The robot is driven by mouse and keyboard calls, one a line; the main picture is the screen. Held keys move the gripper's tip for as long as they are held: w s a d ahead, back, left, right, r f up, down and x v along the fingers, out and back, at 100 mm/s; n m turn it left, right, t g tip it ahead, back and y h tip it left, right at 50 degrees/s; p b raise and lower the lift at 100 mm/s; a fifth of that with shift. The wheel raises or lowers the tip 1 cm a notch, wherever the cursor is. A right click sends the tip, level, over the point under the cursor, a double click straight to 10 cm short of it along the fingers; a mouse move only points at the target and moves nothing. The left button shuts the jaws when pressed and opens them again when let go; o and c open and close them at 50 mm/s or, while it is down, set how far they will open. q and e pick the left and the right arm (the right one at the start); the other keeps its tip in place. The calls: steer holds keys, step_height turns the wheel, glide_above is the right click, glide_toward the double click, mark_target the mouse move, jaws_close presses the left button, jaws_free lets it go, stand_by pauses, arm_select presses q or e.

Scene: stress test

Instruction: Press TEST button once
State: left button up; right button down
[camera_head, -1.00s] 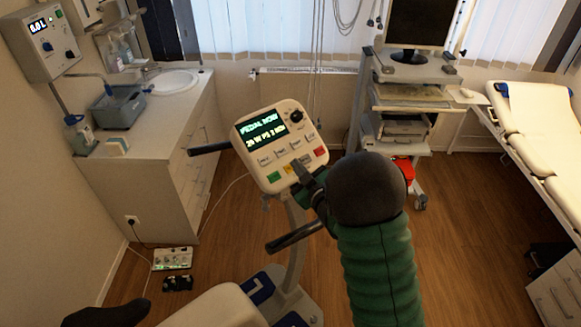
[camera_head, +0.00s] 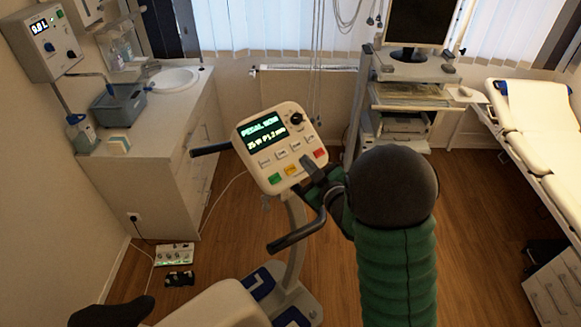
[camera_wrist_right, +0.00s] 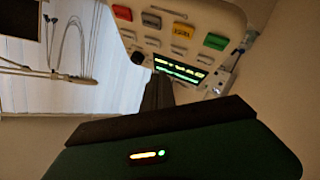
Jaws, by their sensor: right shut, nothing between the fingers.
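The exercise bike's console (camera_head: 247,150) has a lit screen (camera_head: 262,131) reading PEDAL NOW. Its lower row holds a green button (camera_head: 275,180), a yellow button (camera_head: 290,169) and a red button (camera_head: 320,154). The yellow button also shows in the right wrist view (camera_wrist_right: 182,31), upside down; its dark lettering looks like TEST. My right gripper (camera_head: 308,163) is shut and empty, its tips right of the yellow button, over or close to the console's lower edge. Contact cannot be told. In the right wrist view its dark fingers (camera_wrist_right: 158,88) point toward the console.
Curved dark handlebars (camera_head: 290,238) stick out below and left of the console. A wheeled cart (camera_head: 405,100) with a monitor stands behind, an examination couch (camera_head: 545,120) at right, and a sink cabinet (camera_head: 155,180) at left.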

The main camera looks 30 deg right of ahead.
steer(key=shift+s+d+r+p, duration=0.15)
steer(key=shift+s+r+p, duration=0.45)
steer(key=shift+s+r, duration=0.3)
steer(key=shift+s+d+r+p, duration=0.1)
steer(key=shift+s+r+p, duration=0.55)
steer(key=shift+r, duration=0.45)
